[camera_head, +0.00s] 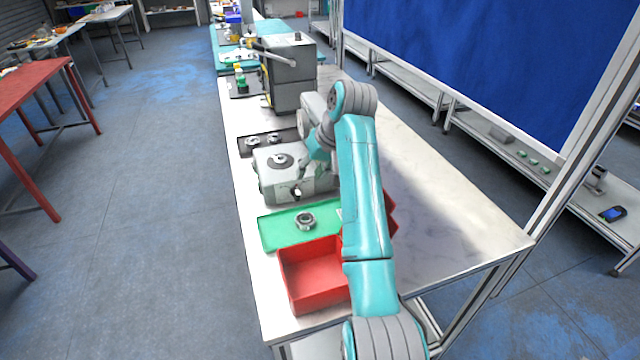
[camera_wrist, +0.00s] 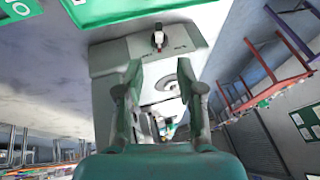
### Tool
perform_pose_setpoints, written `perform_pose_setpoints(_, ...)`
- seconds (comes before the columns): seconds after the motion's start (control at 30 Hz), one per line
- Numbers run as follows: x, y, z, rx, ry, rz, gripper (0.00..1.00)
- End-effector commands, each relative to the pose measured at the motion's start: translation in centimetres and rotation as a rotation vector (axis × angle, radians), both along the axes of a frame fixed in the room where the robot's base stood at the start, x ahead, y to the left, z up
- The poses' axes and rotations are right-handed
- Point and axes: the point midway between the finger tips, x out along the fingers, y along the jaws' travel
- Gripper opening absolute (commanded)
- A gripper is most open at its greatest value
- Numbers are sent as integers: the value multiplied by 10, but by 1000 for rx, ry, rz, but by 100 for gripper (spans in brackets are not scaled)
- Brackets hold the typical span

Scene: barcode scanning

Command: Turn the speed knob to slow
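The grey machine (camera_head: 280,175) sits on the white table and has a round disc (camera_head: 280,160) on top. A small dark knob (camera_head: 296,191) is on its front face. In the wrist view the machine (camera_wrist: 105,62) is partly hidden behind my fingers, and the knob (camera_wrist: 157,40) shows on its panel between small markings too small to read. My gripper (camera_wrist: 163,88) is open, its two fingers apart with nothing held between them. In the head view my gripper (camera_head: 316,168) is at the machine's right side, partly hidden by my arm. The fingertips look apart from the knob.
A green mat (camera_head: 275,235) with a metal ring part (camera_head: 305,221) lies in front of the machine. A red bin (camera_head: 312,285) stands nearer. A dark tray (camera_head: 254,148) with small parts and a tall grey machine (camera_head: 290,88) are behind. The table's right side is clear.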

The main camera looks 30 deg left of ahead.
Motion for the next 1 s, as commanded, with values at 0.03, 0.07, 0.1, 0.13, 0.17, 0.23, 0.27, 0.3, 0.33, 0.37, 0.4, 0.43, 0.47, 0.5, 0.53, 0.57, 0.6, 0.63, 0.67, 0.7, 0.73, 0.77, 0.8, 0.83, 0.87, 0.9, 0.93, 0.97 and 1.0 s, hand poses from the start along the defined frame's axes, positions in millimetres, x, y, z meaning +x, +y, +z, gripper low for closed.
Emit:
perform_pose_setpoints(0.03,-1,2,-4,-1,3,2,38)
perform_pose_setpoints(0.07,0,3,-7,-2,3,1,38)
perform_pose_setpoints(0.1,0,5,-12,-2,4,0,38)
perform_pose_setpoints(0.13,0,7,-16,-2,4,0,38)
perform_pose_setpoints(0.17,0,9,-20,-2,4,0,38)
perform_pose_setpoints(0.23,1,14,-32,-3,4,1,38)
perform_pose_setpoints(0.27,2,17,-36,-3,4,2,38)
perform_pose_setpoints(0.3,2,20,-43,-2,3,1,38)
perform_pose_setpoints(0.33,2,22,-48,-3,4,2,38)
perform_pose_setpoints(0.37,3,25,-52,-3,2,2,38)
perform_pose_setpoints(0.4,3,28,-59,-4,3,1,38)
perform_pose_setpoints(0.43,4,30,-63,-3,3,1,38)
perform_pose_setpoints(0.47,4,32,-67,-2,2,1,38)
perform_pose_setpoints(0.5,5,35,-72,-4,2,1,38)
perform_pose_setpoints(0.53,5,37,-76,-2,1,0,38)
perform_pose_setpoints(0.57,6,38,-79,-3,2,0,38)
perform_pose_setpoints(0.6,6,40,-83,-3,2,0,38)
perform_pose_setpoints(0.63,6,41,-85,-2,1,-1,38)
perform_pose_setpoints(0.67,7,42,-87,-2,1,-1,38)
perform_pose_setpoints(0.7,7,43,-90,-2,1,-1,38)
perform_pose_setpoints(0.73,7,44,-91,-2,1,0,38)
perform_pose_setpoints(0.77,7,45,-92,-1,0,0,38)
perform_pose_setpoints(0.8,7,45,-94,-2,-1,0,38)
perform_pose_setpoints(0.83,7,46,-94,-1,-1,-1,38)
perform_pose_setpoints(0.87,7,46,-94,-1,-1,-1,38)
perform_pose_setpoints(0.9,7,46,-95,-1,-1,-1,38)
perform_pose_setpoints(0.93,8,46,-95,-1,-1,-1,38)
perform_pose_setpoints(0.97,7,46,-95,-1,-1,-1,38)
perform_pose_setpoints(1.0,8,46,-95,-1,-1,-1,38)
